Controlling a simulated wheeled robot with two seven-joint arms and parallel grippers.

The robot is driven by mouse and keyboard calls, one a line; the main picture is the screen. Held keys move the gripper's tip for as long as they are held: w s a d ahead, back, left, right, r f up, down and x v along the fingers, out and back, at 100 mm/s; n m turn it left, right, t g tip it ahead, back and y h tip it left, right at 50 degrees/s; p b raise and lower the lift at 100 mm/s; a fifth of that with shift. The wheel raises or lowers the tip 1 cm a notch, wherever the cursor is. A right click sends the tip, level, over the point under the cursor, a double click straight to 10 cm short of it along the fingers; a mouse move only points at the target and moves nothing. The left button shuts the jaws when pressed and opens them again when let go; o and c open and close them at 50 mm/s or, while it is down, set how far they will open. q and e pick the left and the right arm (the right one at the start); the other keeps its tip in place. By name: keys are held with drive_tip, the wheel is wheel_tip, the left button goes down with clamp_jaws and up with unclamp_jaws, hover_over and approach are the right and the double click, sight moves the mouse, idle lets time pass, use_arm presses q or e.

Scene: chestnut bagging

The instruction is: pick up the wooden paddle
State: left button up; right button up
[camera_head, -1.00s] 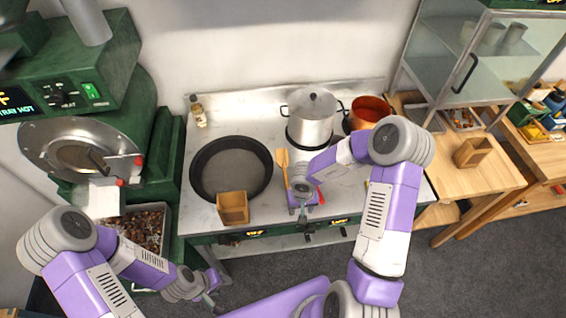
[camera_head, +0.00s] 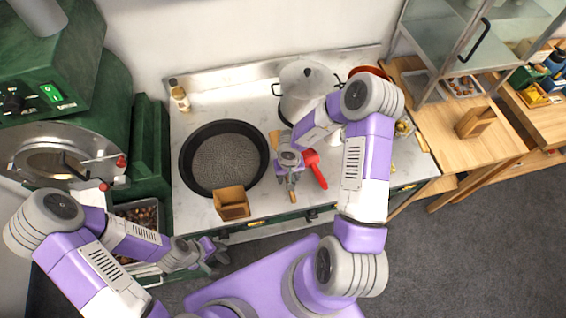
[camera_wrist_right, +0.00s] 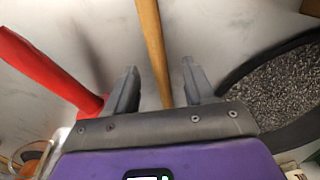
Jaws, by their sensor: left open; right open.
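The wooden paddle (camera_head: 293,196) lies on the metal counter, right of the black pan. The gripper and wrist hide its middle in the head view; its light-brown handle shows in the right wrist view (camera_wrist_right: 153,45). My right gripper (camera_head: 291,184) is over the handle. In the right wrist view its two grey fingers (camera_wrist_right: 158,88) are apart, with the handle running between them and a gap on each side. My left gripper (camera_head: 217,252) is open and empty, low in front of the counter's left part.
A red-handled tool (camera_head: 315,169) lies close to the right of the paddle; it also shows in the right wrist view (camera_wrist_right: 45,75). The black pan (camera_head: 186,170) and a wooden box (camera_head: 231,203) are to the left. A steel pot (camera_head: 306,92) stands behind.

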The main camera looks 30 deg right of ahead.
drive_tip(key=shift+f, duration=0.45)
drive_tip(key=shift+r, duration=0.1)
clamp_jaws()
drive_tip(key=shift+r, duration=0.1)
